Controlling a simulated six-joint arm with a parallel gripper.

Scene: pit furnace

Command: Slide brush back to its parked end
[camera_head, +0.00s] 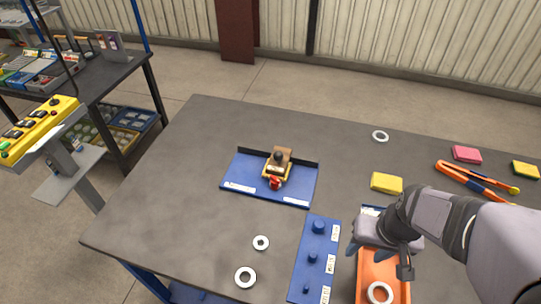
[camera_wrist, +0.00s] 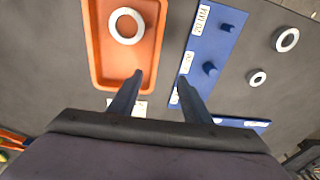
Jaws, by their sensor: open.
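A block with a wooden top, a dark knob, a yellow lower part and a red piece in front (camera_head: 279,160) sits near the middle of a blue plate (camera_head: 238,176); it appears to be the brush. The plate has a black strip along its back and white labels along its front. The labels are too small to read. My gripper (camera_wrist: 160,78) is open and empty, pointing down between an orange tray and a blue peg board. In the head view it is right of the plate, apart from the brush. The brush does not show in the wrist view.
The orange tray (camera_wrist: 92,48) holds a white ring (camera_wrist: 116,36). The blue peg board (camera_head: 308,270) has upright pegs. Loose rings (camera_head: 245,277), a yellow block (camera_head: 386,182), a pink block (camera_head: 467,154) and orange tongs (camera_head: 470,180) lie around. The table left of the plate is clear.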

